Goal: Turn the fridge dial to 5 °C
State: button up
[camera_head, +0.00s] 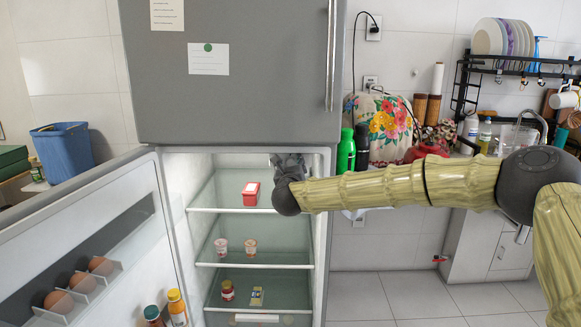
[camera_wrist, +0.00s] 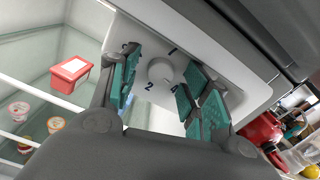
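The fridge dial (camera_wrist: 161,71) is a small round white knob on a white panel under the fridge compartment's ceiling, seen in the wrist view. Dark numerals stand around it; a 2 is readable below it, and others are partly hidden or unclear. I cannot tell which number the dial points to. My gripper (camera_wrist: 160,84) is open, its teal-padded fingers on either side of the dial with gaps visible between pads and knob. In the head view my gripper (camera_head: 289,167) is at the upper right inside the open fridge (camera_head: 198,235), and the dial is hidden there.
The fridge door (camera_head: 85,240) stands open to the left, with eggs and bottles in it. A red box (camera_head: 251,193) sits on the top shelf, close left of my gripper. Small jars (camera_head: 221,247) stand on lower shelves. A counter with bottles and a dish rack (camera_head: 515,64) is right.

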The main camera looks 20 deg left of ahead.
jog(key=v, duration=1.2)
dwell(0.3)
